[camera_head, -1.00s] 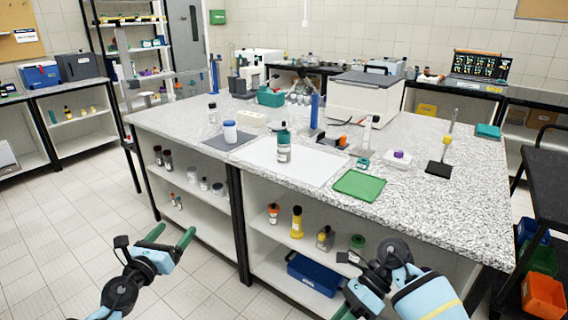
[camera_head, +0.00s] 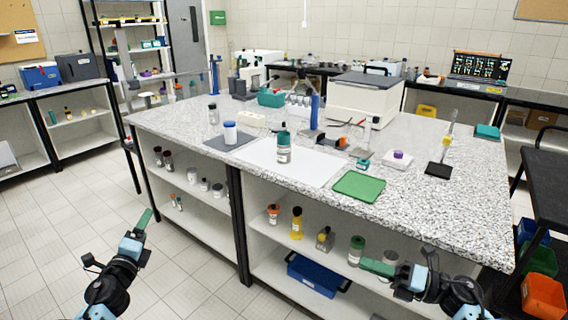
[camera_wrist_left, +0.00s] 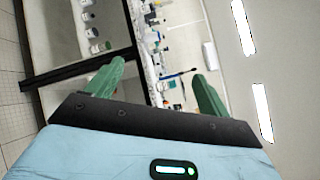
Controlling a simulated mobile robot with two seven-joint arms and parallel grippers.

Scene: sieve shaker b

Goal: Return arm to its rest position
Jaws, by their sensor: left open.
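My left gripper (camera_head: 143,221) is in front of the bench at the lower left, over the tiled floor, away from the bench top. It is open and empty; its two green fingers stand apart in the left wrist view (camera_wrist_left: 155,88). My right gripper (camera_head: 378,267) is at the lower right, in front of the bench's lower shelf. Its green fingers point left and overlap in the picture, so I cannot tell whether they are parted. I see nothing held in either gripper.
Bottles and a blue bin (camera_head: 313,277) sit on the shelf below. Floor at the left is clear.

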